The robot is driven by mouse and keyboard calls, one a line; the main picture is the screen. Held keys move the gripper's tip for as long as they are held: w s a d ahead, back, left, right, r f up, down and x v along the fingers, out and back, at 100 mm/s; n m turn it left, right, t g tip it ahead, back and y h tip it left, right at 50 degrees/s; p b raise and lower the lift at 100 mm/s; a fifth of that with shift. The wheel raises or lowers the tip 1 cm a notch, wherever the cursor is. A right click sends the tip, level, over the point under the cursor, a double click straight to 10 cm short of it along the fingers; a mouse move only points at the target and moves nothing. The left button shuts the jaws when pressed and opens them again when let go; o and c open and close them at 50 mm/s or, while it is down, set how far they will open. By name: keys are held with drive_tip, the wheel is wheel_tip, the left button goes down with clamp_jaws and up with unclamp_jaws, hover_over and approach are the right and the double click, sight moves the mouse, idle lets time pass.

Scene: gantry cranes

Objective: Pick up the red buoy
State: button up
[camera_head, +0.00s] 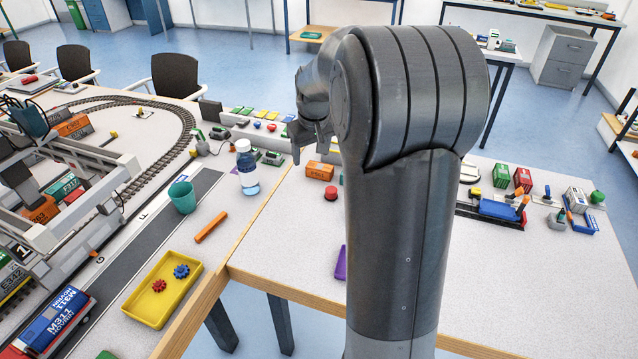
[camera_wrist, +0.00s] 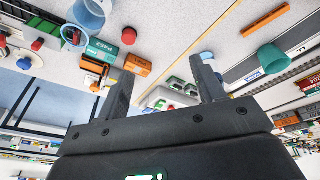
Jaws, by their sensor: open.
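My gripper (camera_head: 310,143) hangs above the far part of this table, left of my upper arm and well apart from the red object. In the wrist view its two fingers (camera_wrist: 166,80) are spread, with nothing between them.
An orange container (camera_head: 320,171) stands near the gripper. A bottle (camera_head: 247,168), a teal cup (camera_head: 182,197) and a yellow tray (camera_head: 133,309) with gears stand left. A blue tray (camera_head: 580,222) and small containers stand right. My arm hides the table's middle. The front right is clear.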

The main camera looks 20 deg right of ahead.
drive_tip(key=g, duration=0.1)
approach(331, 189)
drive_tip(key=f, duration=0.3)
drive_tip(key=w+f, duration=0.1)
drive_tip(key=f, duration=0.6)
drive_tip(key=shift+w+d, duration=0.2)
drive_tip(key=shift+w, duration=0.1)
drive_tip(key=shift+c, duration=0.5)
drive_tip(key=c, duration=1)
drive_tip(key=shift+o, duration=0.2)
